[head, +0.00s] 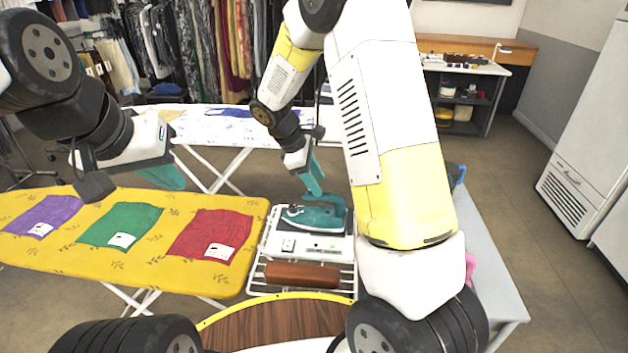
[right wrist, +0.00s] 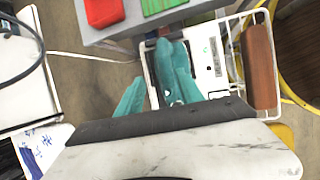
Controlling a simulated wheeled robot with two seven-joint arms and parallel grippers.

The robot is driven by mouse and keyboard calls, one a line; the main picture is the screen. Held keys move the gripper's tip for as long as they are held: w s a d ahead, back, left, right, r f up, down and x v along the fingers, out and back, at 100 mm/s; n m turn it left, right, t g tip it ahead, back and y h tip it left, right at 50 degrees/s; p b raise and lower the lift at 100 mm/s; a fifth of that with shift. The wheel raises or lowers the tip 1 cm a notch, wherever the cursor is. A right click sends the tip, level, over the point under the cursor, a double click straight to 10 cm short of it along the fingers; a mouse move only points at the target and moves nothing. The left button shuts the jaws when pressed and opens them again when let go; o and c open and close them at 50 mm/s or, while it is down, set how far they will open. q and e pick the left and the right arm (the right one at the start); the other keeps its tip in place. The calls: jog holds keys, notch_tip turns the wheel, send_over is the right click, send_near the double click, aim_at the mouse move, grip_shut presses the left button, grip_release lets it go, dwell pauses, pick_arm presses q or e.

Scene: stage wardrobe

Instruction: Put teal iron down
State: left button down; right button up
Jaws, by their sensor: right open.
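The teal iron (head: 318,214) rests on the white ironing station (head: 315,243) on a wire rack, right of the yellow board. It also shows in the right wrist view (right wrist: 165,62), partly overlapped by a teal finger of the same colour. My right gripper (head: 312,182) is open, with its teal fingertips just above the iron's handle; whether they touch it is hard to tell. My left gripper (head: 165,177) hangs over the back of the yellow board, away from the iron; its fingers overlap, so its opening is unclear.
The yellow ironing board (head: 180,262) carries purple (head: 42,216), green (head: 120,224) and red (head: 211,235) cloths with white tags. A brown roll (head: 302,275) lies in front of the station. A patterned white board (head: 222,131) stands behind. A grey table (head: 490,265) is at the right.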

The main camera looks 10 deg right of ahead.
jog(key=v, duration=0.3)
jog(key=shift+r, duration=0.15)
jog(key=s+d+r+m+t+y, duration=0.1)
jog(key=s+r+m+t+y, duration=0.1)
jog(key=s+r+m, duration=0.5)
jog(key=s+d+r+m+t+y, duration=0.1)
jog(key=s+r+m+t+y, duration=0.2)
jog(key=s+r, duration=0.7)
jog(key=s+m+y, duration=0.2)
jog(key=s+m, duration=0.1)
jog(key=s, duration=0.3)
jog(key=shift+s+d+r+m+t, duration=0.2)
jog(key=shift+s+d+m+t, duration=0.1)
jog(key=shift+d+m, duration=0.1)
jog(key=shift+o, duration=0.5)
jog(key=shift+w, duration=0.15)
